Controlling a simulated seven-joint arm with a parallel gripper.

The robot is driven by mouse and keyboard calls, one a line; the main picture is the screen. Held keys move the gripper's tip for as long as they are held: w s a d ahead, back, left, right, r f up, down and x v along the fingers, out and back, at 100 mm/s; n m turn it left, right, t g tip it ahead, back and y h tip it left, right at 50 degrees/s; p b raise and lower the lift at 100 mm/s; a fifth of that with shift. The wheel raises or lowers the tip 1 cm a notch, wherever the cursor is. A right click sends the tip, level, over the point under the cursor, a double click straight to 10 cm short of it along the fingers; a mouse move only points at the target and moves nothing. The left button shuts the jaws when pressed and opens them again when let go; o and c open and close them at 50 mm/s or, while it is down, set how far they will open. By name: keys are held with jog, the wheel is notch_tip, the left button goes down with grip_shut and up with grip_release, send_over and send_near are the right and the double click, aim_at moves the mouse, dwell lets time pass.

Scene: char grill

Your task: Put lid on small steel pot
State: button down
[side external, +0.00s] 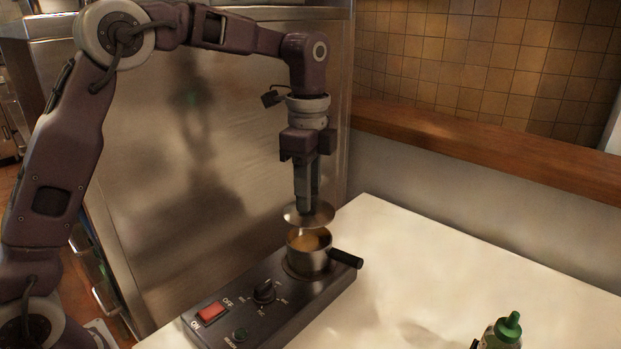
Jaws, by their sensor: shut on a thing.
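A small steel pot (308,260) with a black handle (346,259) pointing right stands on the burner at the far end of a dark hot plate. Its top is uncovered, and something yellow-orange shows inside. My gripper (308,204) points straight down and is shut on the lid (309,214), a round steel disc. The lid hangs roughly level a short way above the pot, with a visible gap between them. It appears close to over the pot's opening. The lid's knob is hidden between the fingers.
The hot plate (262,310) has a red switch (211,312) and a dial (264,291) at its near end. A green-capped bottle (503,332) stands at the bottom right. A steel panel rises behind at left. The white counter (420,262) right of the pot is clear.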

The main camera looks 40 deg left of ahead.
aim_at(309, 216)
jog(key=shift+f, duration=2.6)
jog(key=c, duration=1)
grip_release()
notch_tip(309, 216, up, 13)
jog(key=shift+r, duration=0.55)
